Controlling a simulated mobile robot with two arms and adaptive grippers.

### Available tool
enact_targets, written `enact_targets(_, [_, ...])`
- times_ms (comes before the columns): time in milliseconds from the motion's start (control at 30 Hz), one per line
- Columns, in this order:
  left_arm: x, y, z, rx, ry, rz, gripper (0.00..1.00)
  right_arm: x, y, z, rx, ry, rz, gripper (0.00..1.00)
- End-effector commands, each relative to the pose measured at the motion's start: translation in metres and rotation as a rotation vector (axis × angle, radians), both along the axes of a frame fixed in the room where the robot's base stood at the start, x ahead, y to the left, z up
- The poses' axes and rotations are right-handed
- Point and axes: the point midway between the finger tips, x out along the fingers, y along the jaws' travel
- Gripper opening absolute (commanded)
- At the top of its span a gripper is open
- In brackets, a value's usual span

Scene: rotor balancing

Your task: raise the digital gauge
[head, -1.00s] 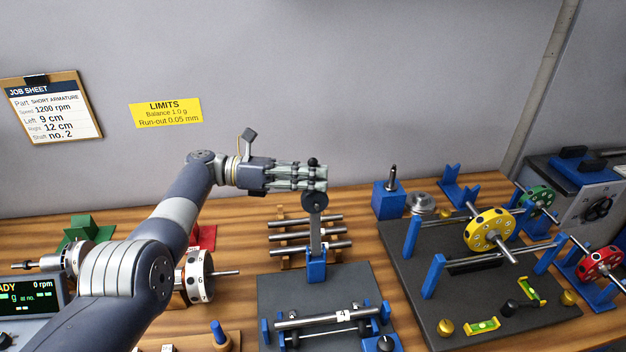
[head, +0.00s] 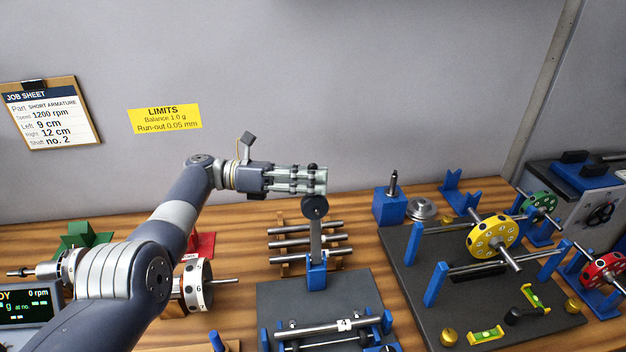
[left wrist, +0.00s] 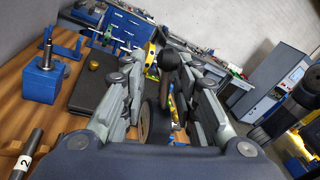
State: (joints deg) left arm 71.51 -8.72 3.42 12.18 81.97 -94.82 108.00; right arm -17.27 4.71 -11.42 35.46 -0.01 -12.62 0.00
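The digital gauge (head: 315,207) is a dark round dial on an upright grey post. The post rises from a blue block (head: 316,274) on a dark plate (head: 270,300). A black ball knob (head: 313,168) tops the gauge, near the fingertips of my left gripper (head: 318,180) in the head view. In the left wrist view the knob (left wrist: 168,62) sits between the two fingers of the gripper (left wrist: 162,75), with gaps visible on both sides. The gauge's dial is edge-on below it. My right gripper is not in view.
Several steel shafts (head: 305,240) lie on a wooden rack behind the gauge plate. To the right a dark base (head: 420,270) carries blue posts and a yellow rotor (head: 492,234). A shaft (head: 330,326) lies across the gauge plate. The wall behind is clear above the gripper.

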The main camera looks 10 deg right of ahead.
Motion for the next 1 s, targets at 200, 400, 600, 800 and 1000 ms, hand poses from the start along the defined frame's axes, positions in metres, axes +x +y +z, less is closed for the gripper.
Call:
enact_targets(200, [-0.001,-0.001,0.002,0.001,0.000,-0.004,0.28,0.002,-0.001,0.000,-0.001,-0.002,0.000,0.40])
enact_targets(400, [-0.001,-0.001,0.018,0.001,-0.003,-0.004,0.28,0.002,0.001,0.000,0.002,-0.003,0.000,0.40])
enact_targets(600, [0.001,-0.001,0.059,-0.001,-0.006,-0.001,0.28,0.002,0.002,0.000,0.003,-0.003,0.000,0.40])
enact_targets(800, [0.002,0.000,0.089,-0.001,-0.001,-0.001,0.28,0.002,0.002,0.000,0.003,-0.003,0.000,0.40])
enact_targets(1000, [0.002,0.000,0.099,0.000,0.001,0.000,0.28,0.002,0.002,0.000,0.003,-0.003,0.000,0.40])
